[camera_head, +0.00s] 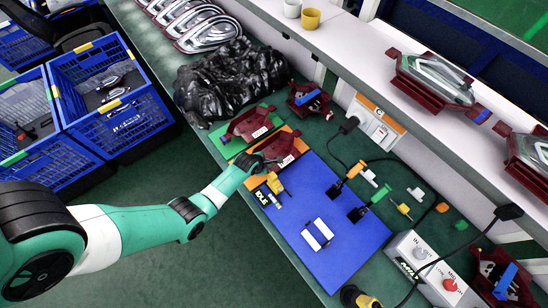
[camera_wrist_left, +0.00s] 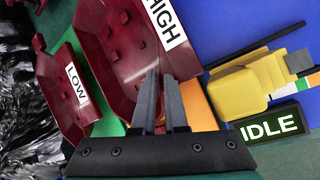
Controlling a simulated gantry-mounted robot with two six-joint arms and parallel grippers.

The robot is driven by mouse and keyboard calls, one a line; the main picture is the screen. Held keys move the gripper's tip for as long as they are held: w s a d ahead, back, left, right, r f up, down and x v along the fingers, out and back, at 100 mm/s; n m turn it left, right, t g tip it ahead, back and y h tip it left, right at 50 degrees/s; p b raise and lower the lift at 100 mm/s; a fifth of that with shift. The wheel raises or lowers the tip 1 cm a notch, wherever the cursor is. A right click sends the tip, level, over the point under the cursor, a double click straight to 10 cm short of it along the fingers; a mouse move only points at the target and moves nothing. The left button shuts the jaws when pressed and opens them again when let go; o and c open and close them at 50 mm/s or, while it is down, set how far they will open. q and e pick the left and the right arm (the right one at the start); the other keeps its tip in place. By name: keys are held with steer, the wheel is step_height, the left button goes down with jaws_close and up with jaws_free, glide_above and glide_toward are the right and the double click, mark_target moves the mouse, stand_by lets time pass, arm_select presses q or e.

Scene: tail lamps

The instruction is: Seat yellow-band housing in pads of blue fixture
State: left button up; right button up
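The blue fixture plate (camera_head: 355,258) lies on the bench, with two white pads (camera_head: 317,235) near its middle. A dark red housing-shaped tray marked HIGH (camera_head: 282,148) lies on an orange mat; it also fills the top of the left wrist view (camera_wrist_left: 110,50). A similar one marked LOW (camera_head: 246,124) is on a green mat. I cannot make out a yellow band on any housing. My left gripper (camera_head: 260,162) is at the near edge of the HIGH tray. Its fingers (camera_wrist_left: 161,80) are close together with a narrow gap; whether they pinch the rim is unclear. My right gripper is out of view.
A yellow tool (camera_head: 274,184) and an IDLE display (camera_head: 262,197) stand by the plate's left corner. Black plastic film (camera_head: 230,80) is heaped behind. Cabled connectors (camera_head: 362,210) lie at the plate's right. A control box (camera_head: 425,268) stands farther right. Blue crates (camera_head: 110,105) are at left.

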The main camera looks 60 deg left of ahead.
arm_select(q)
steer(key=shift+f, duration=0.15)
jaws_close()
stand_by(1.4)
step_height(320, 180, up, 10)
steer(key=p, duration=0.7)
stand_by(0.5)
step_height(320, 180, up, 15)
steer(key=p, duration=1.5)
